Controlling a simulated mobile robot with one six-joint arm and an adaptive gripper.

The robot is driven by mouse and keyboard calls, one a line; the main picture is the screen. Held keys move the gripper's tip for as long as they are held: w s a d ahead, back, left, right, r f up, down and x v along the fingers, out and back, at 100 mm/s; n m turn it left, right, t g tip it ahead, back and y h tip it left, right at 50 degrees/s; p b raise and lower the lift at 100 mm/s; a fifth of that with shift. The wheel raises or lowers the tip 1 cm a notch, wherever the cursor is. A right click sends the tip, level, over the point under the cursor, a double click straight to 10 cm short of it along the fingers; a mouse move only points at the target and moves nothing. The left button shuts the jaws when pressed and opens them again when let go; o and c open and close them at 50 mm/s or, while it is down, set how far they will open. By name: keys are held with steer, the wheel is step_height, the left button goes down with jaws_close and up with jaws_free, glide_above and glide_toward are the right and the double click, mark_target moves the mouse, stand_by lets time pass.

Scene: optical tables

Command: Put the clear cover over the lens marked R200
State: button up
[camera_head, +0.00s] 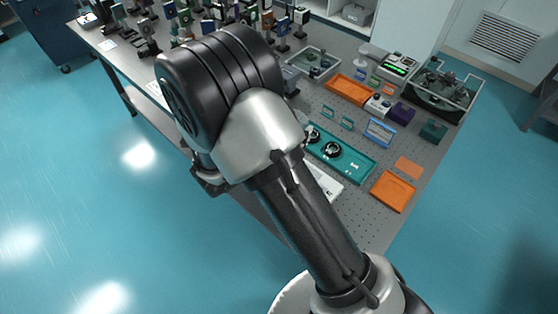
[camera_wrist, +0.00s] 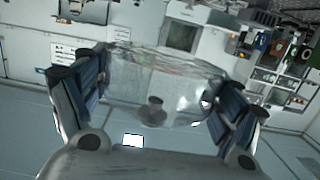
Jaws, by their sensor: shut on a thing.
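In the wrist view my gripper (camera_wrist: 158,88) is shut on the clear cover (camera_wrist: 165,80), a see-through box held between the two blue-padded fingers. A dark round knob shows on the cover's near side. The room shows through it, and the cover is held up in the air. In the head view my arm hides the gripper and the cover. A teal tray (camera_head: 360,168) on the optical table holds two dark round mounted parts, one (camera_head: 332,149) in clear view and one (camera_head: 313,136) partly behind my arm. No R200 mark is readable, so I cannot tell which lens bears it.
The perforated table (camera_head: 345,228) carries orange trays (camera_head: 393,191) (camera_head: 349,89), a blue rack (camera_head: 380,132), a purple box (camera_head: 402,112) and a glass-walled bin (camera_head: 446,90). Many upright optic mounts (camera_head: 185,18) crowd its far left end. The floor left of the table is clear.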

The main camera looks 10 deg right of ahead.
step_height(320, 180, down, 15)
steer(key=b, duration=0.4)
steer(key=shift+r, duration=0.1)
steer(key=shift+f+b, duration=0.5)
steer(key=shift+f, duration=0.15)
steer(key=o, duration=0.9)
steer(key=shift+r, duration=0.15)
